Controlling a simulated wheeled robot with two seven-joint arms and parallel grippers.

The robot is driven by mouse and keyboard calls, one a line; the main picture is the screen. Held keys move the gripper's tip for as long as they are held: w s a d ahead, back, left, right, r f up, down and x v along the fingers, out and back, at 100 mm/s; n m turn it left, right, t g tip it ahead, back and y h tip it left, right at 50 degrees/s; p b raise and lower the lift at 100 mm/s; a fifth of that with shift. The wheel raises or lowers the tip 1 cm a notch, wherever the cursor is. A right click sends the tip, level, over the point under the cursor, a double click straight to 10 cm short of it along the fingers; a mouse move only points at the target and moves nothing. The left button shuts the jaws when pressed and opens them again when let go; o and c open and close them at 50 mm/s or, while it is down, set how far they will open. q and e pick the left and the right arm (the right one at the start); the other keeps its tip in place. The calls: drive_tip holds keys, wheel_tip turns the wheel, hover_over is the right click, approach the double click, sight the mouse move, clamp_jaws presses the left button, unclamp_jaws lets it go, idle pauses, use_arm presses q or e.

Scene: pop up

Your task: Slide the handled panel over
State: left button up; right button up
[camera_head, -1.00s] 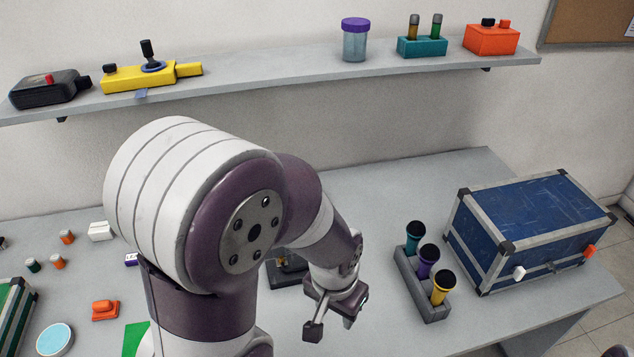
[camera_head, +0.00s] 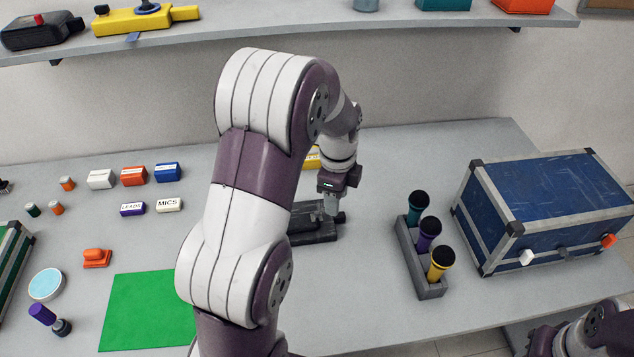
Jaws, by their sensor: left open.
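A low dark grey device (camera_head: 312,236) lies on the table near the middle, partly hidden behind my left arm. It has a flat face and a dark knob-like part at its right end; I cannot tell for certain which part is the handled panel. My left gripper (camera_head: 331,208) points down over the device's back right part. It is open, with its fingers close to the device; I cannot tell whether they touch it. My right arm shows only at the bottom right corner, with its gripper out of view.
A blue case (camera_head: 550,205) fills the right side. A green mat (camera_head: 150,310), small labelled blocks and an orange handled piece (camera_head: 97,257) lie left. A shelf (camera_head: 240,31) runs above the back.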

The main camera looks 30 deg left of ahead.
sight(317, 212)
use_arm(q)
drive_tip(key=w+a+f+m+b, duration=0.1)
drive_tip(key=w+a+f+m, duration=0.3)
drive_tip(key=m, duration=0.7)
drive_tip(key=w+a, duration=0.2)
drive_tip(key=a, duration=0.2)
drive_tip(key=shift+a+f+m+g+b, duration=0.15)
drive_tip(key=shift+a+m+g+b, duration=0.15)
drive_tip(key=shift+a+m, duration=0.1)
wheel_tip(317, 212, down, 13)
drive_tip(key=shift+w+r, duration=0.1)
drive_tip(key=shift+r, duration=0.05)
drive_tip(key=shift+d, duration=0.1)
clamp_jaws()
